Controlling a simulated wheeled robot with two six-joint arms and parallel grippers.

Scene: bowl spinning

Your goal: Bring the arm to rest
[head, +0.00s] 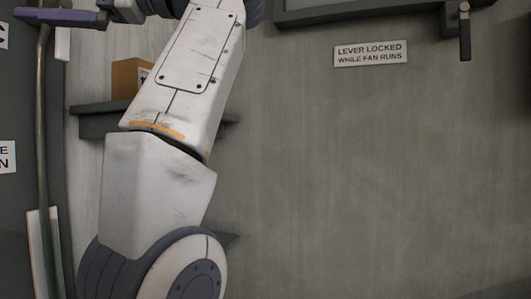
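My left arm (170,150) comes up from the lower left and bends over at the top edge of the head view. What looks like my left gripper (62,14) is at the top left corner, partly cut off. It has purplish finger parts beside the upper end of an upright metal bar (41,130). I cannot tell whether they touch the bar or whether the gripper is open. My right arm and gripper are not in view.
Behind the arm, a cardboard box (125,78) sits on a dark shelf (92,122). A sign (371,53) reads "LEVER LOCKED WHILE FAN RUNS". A dark lever (464,35) hangs at the upper right, by a dark-framed panel (340,12). The grey wall below is bare.

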